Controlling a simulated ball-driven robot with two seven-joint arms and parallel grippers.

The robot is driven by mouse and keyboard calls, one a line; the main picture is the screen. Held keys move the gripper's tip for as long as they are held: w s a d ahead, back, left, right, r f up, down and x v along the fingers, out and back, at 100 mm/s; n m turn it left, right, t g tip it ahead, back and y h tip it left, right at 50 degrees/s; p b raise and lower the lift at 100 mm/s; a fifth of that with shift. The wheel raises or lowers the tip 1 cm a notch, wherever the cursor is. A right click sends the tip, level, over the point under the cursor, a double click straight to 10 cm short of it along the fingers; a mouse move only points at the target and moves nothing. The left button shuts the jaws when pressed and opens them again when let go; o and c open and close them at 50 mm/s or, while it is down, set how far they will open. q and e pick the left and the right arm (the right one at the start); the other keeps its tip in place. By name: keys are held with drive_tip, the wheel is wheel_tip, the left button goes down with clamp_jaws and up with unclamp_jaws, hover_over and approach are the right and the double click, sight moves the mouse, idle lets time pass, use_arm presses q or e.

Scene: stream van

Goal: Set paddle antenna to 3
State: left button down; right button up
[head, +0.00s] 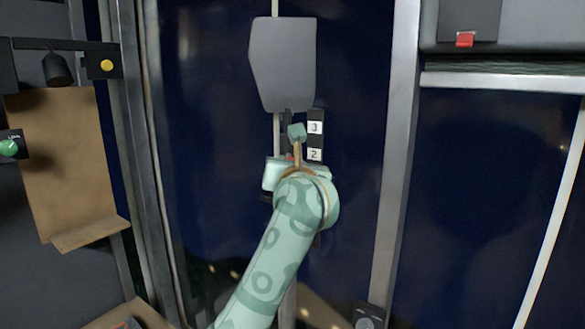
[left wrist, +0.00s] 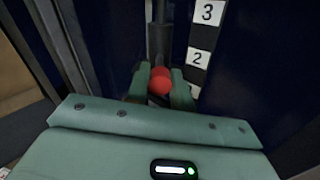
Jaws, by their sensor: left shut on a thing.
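The paddle antenna (head: 284,62) is a grey flat panel at the upper middle of the head view, upright above a dark post. A dark scale strip with white labels 3 (head: 315,128) and 2 (head: 314,154) stands just right of the post. My left gripper (head: 296,134) is in front of the post beside these labels. In the left wrist view, its green fingers are shut on a red knob (left wrist: 160,79) at the foot of a dark rod (left wrist: 160,42). Labels 3 (left wrist: 207,12) and 2 (left wrist: 197,59) show to the right. My arm hides the lower scale.
A metal upright (head: 394,150) stands right of the antenna. At left hang a brown board (head: 66,165) and a dark box with a yellow button (head: 106,65). A red switch (head: 465,39) sits at the upper right. The dark blue panels around the antenna are clear.

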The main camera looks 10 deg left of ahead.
idle(0.4)
use_arm(q)
drive_tip(key=c, duration=1.2)
unclamp_jaws()
drive_tip(key=shift+w, duration=0.25)
use_arm(e)
drive_tip(key=shift+d, duration=0.2)
use_arm(q)
drive_tip(key=shift+d+f, duration=0.1)
use_arm(e)
drive_tip(key=shift+d, duration=0.1)
